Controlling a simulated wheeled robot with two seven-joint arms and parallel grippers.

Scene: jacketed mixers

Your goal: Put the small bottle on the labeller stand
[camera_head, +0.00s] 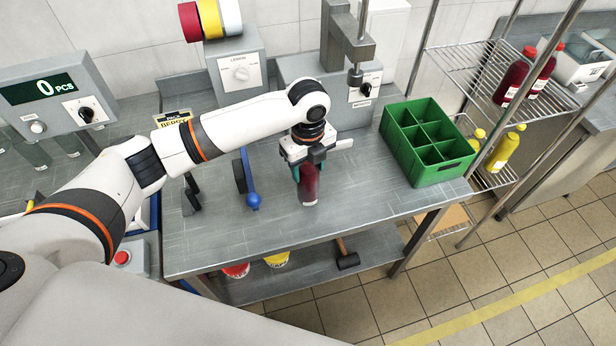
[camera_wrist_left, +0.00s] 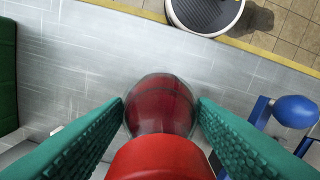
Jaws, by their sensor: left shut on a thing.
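My left gripper (camera_head: 308,163) is shut on a small dark red bottle (camera_head: 309,188), over the front middle of the steel table. In the left wrist view the bottle's dark red body (camera_wrist_left: 160,105) and red cap (camera_wrist_left: 160,158) show between the green ridged finger pads (camera_wrist_left: 160,125). I cannot tell whether its base touches the table. A grey machine with a dial (camera_head: 236,70), beneath red, yellow and white rolls (camera_head: 210,18), stands at the back and may be the labeller. No stand is clearly readable as the labeller's. My right gripper is not in view.
A green divided crate (camera_head: 428,142) stands at the table's right. A blue-knobbed lever (camera_head: 253,201) is left of the bottle. A press-like machine (camera_head: 345,75) stands behind the arm. A wire rack with red bottles (camera_head: 511,82) is at the right. The front right tabletop is clear.

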